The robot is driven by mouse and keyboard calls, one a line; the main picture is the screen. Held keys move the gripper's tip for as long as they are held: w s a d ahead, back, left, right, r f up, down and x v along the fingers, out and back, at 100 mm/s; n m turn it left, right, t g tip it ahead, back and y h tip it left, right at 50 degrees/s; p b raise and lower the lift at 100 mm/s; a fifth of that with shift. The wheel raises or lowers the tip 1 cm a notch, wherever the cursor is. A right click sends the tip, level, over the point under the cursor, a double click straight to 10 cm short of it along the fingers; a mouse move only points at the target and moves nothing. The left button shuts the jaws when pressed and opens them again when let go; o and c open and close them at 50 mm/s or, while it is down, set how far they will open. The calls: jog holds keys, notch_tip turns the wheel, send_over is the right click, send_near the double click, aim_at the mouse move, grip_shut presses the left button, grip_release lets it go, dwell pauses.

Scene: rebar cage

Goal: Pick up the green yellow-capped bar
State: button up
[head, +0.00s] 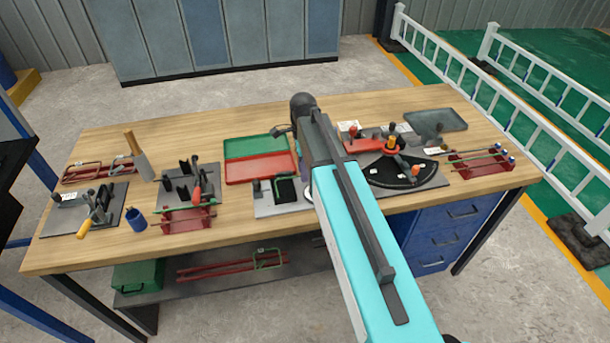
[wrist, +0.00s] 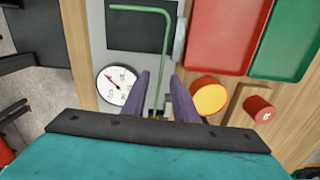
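In the head view, a red rack (head: 482,164) at the table's right end holds thin bars, at least one of them green (head: 470,158). In the head view my arm hides the fingers.
A dial gauge (wrist: 118,85) and a yellow round top (wrist: 208,96) flank the fingers. Red (head: 260,168) and green (head: 255,145) trays lie mid-table. A black curved fixture (head: 402,171) stands between my arm and the right rack. Another red rack (head: 187,218) stands at left.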

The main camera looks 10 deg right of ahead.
dwell(0.4)
grip_shut()
jog(key=shift+r, duration=0.1)
jog(key=shift+r+b, duration=0.95)
jog(key=shift+r, duration=0.6)
jog(key=s+a+r+b, duration=0.1)
jog(key=s+a+b, duration=0.1)
jog(key=s, duration=0.5)
jog(key=s+a+b, duration=0.2)
jog(key=s, duration=0.6)
jog(key=shift+s+r, duration=0.2)
jog(key=shift+r, duration=0.15)
